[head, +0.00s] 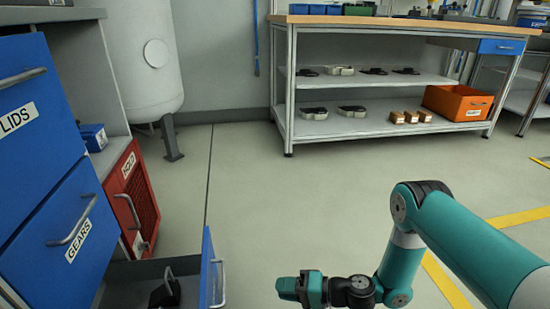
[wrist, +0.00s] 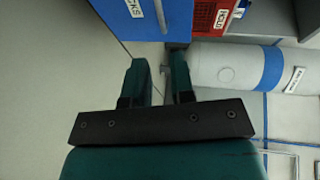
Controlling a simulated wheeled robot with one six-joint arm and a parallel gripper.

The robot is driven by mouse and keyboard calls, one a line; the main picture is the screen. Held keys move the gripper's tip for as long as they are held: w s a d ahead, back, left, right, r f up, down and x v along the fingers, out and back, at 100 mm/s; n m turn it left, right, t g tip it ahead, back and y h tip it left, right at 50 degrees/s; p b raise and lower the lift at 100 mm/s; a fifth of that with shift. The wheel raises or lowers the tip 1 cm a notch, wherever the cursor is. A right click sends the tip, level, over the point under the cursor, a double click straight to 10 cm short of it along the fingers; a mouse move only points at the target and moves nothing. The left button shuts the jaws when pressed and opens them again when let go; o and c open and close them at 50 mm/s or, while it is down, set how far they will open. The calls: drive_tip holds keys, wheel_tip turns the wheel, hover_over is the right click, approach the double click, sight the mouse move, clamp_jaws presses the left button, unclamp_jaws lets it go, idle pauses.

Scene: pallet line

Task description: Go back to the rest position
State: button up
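My gripper (head: 288,289) hangs over the open floor at the bottom of the head view, to the right of the open drawer (head: 212,277). In the wrist view my gripper (wrist: 159,68) shows two green fingers apart, with nothing between them but the background. My teal arm reaches in from the lower right. The open drawer belongs to the blue cabinet (head: 35,165) and holds a dark part (head: 167,291). The gripper and the drawer front are apart.
A red bin (head: 132,195) marked HOLD stands by the cabinet. A grey tank (head: 146,60) stands behind. A workbench (head: 350,77) with shelves and an orange bin (head: 457,102) stands at the back. The floor between is clear, with yellow lines at right.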

wheel_tip(320, 180, up, 26)
drive_tip(key=s+r+n+g+h+p, duration=0.1)
drive_tip(key=s+n+g+h+p, duration=0.1)
drive_tip(key=n+g+h+p, duration=0.45)
drive_tip(key=s+d+r+n+t+h+p, duration=0.1)
drive_tip(key=s+d+r+h, duration=0.1)
drive_tip(key=s+d+r, duration=0.5)
drive_tip(key=s+d+r+n+t+h+p, duration=0.1)
drive_tip(key=s+d+r+n+t+h, duration=0.2)
drive_tip(key=s+r, duration=0.75)
wheel_tip(320, 180, up, 38)
drive_tip(key=d+m+g+p, duration=0.1)
drive_tip(key=p, duration=3.6)
drive_tip(key=shift+s+f+m+p, duration=0.15)
drive_tip(key=shift+s+m+p, duration=0.05)
drive_tip(key=shift+m+p, duration=0.15)
drive_tip(key=shift+d, duration=0.1)
